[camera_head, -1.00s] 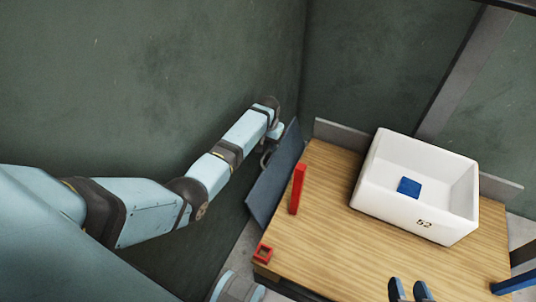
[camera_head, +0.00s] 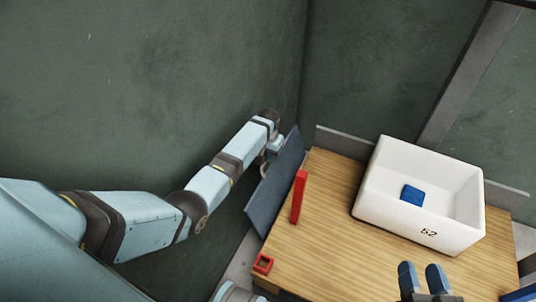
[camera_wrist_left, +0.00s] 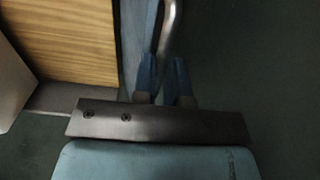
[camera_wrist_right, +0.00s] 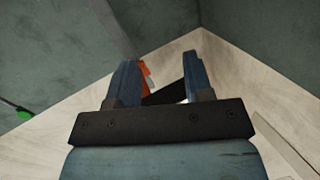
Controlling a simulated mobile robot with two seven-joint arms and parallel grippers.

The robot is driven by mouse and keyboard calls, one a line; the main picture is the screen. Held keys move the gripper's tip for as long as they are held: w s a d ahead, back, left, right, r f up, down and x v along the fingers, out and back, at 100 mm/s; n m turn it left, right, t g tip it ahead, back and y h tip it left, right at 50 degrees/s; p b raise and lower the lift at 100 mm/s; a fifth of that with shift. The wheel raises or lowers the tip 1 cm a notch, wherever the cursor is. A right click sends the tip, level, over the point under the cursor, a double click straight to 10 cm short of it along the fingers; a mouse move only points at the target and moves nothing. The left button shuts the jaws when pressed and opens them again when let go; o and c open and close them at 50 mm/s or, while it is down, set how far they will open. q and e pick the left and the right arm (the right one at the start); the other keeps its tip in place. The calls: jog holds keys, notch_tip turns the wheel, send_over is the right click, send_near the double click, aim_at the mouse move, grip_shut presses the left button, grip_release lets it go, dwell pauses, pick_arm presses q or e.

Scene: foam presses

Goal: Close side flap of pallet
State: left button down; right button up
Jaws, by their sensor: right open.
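The pallet is the wooden-topped platform (camera_head: 340,230). Its blue-grey side flap (camera_head: 277,185) hangs out along the platform's left edge, tilted outward. My left gripper (camera_head: 268,158) is at the flap's outer face, partly hidden by it. In the left wrist view, a curved metal handle (camera_wrist_left: 169,25) passes between the left gripper's fingers (camera_wrist_left: 163,78), which appear shut on it. My right gripper (camera_head: 422,277) is open and empty above the front of the platform, in front of the white bin. It also shows in the right wrist view (camera_wrist_right: 160,82).
A white bin (camera_head: 395,219) marked 52, with a blue block (camera_head: 412,195) in it, stands on the platform. A red post (camera_head: 299,197) and a red square socket (camera_head: 263,263) are by the left edge. Dark green walls (camera_head: 150,90) close in left and behind.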

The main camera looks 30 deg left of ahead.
pick_arm(q)
jog(key=shift+d+r+p, duration=0.15)
jog(key=shift+d+p, duration=0.05)
jog(key=shift+p, duration=0.15)
jog(key=shift+d+r+y+p, duration=0.3)
jog(key=shift+d+p, duration=0.3)
jog(key=shift+d+r+y+p, duration=0.25)
jog(key=shift+d+y+p, duration=0.05)
jog(key=shift+d+p, duration=0.3)
jog(key=shift+y, duration=0.8)
jog(key=d+p, duration=0.1)
jog(key=d, duration=0.4)
jog(key=shift+w+d+f+p, duration=0.15)
jog(key=shift+w+d+p, duration=0.1)
jog(key=shift+p, duration=0.15)
pick_arm(e)
jog(key=s+d+f+g+h, duration=0.2)
jog(key=d+f+g, duration=0.1)
jog(key=f, duration=0.4)
jog(key=shift+s+d+g+h, duration=0.25)
jog(key=shift+s+g+h, duration=0.05)
jog(key=shift+g, duration=0.2)
pick_arm(q)
jog(key=c, duration=1.2)
grip_release()
jog(key=shift+d, duration=0.2)
jog(key=shift+o, duration=0.2)
jog(key=shift+a, duration=0.1)
